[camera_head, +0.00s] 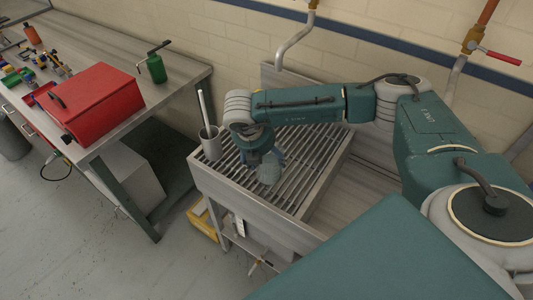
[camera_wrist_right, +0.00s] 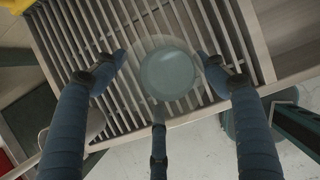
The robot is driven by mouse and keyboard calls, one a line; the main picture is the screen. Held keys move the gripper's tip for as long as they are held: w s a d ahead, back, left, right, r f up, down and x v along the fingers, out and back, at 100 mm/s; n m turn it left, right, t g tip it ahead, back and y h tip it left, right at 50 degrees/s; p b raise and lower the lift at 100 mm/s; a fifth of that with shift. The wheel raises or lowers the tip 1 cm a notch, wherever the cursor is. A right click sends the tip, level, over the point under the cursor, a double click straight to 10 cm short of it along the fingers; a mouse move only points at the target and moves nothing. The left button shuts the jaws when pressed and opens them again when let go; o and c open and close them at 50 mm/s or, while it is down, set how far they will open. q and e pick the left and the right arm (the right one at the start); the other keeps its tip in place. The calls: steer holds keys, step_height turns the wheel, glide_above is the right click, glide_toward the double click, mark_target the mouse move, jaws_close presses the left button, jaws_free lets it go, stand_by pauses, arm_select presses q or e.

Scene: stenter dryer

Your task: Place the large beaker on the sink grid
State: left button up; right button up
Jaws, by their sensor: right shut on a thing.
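The large beaker (camera_head: 268,172) is a pale, see-through vessel under my right gripper in the head view. In the right wrist view the beaker (camera_wrist_right: 167,72) sits between the blue fingers, with its round greenish base facing the camera. My right gripper (camera_head: 262,158) points down over the sink grid and is shut on the beaker. The sink grid (camera_head: 310,150) is a set of parallel metal bars across the sink top; it also shows behind the beaker in the right wrist view (camera_wrist_right: 75,30). I cannot tell whether the beaker touches the bars. My left gripper is not in view.
A grey cup with a white rod (camera_head: 211,146) stands at the grid's left corner. A workbench to the left holds a red toolbox (camera_head: 90,103) and a green oil can (camera_head: 156,68). Pipes run up the wall behind the sink. The grid's right part is clear.

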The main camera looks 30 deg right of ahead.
steer(key=shift+f, duration=0.2)
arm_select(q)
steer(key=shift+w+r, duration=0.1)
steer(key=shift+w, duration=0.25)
arm_select(e)
steer(key=shift+f+b, duration=0.2)
steer(key=shift+b, duration=0.1)
steer(key=o, duration=2)
steer(key=shift+r, duration=0.1)
steer(key=shift+c, duration=0.2)
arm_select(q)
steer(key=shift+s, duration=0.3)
